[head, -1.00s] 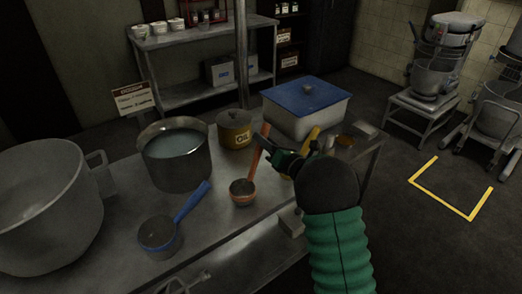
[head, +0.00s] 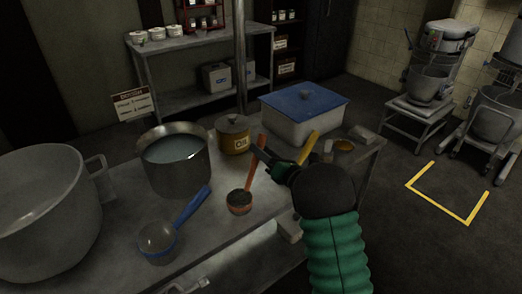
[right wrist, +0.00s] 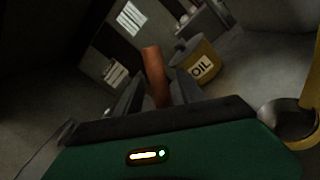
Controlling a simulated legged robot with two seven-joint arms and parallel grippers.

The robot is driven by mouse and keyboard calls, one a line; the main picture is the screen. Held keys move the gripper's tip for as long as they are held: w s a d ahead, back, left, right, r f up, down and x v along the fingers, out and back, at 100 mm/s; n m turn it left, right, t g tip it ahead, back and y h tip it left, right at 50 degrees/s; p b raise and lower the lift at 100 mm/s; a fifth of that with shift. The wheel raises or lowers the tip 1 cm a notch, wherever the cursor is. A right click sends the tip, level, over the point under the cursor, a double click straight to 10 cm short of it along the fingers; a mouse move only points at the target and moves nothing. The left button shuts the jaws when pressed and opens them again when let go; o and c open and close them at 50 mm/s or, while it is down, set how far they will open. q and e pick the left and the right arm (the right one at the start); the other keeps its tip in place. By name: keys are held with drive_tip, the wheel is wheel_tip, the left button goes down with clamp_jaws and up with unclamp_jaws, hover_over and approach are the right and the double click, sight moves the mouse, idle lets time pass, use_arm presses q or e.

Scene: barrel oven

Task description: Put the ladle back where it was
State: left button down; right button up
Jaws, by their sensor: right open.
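An orange-handled ladle (head: 240,202) is on the steel table, bowl down, its handle leaning up to the right. My right gripper (head: 262,157) is at the upper part of this handle. In the right wrist view the orange handle (right wrist: 153,72) shows between the open fingers (right wrist: 155,95); I cannot tell whether they touch it. A blue-handled ladle (head: 157,241) lies to the left, nearer the front. My left gripper is not in view.
The steel table (head: 215,235) also bears a large pot (head: 45,215), a pot of liquid (head: 173,180), an OIL pot (head: 233,139) and a blue-lidded container (head: 300,125) behind the gripper. A bare strip of table lies between the two ladles.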

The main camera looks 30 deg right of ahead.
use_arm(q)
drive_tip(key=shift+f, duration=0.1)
use_arm(e)
drive_tip(key=s+d, duration=0.1)
drive_tip(key=s, duration=1)
drive_tip(key=shift+d+f, duration=0.15)
drive_tip(key=shift+f, duration=0.1)
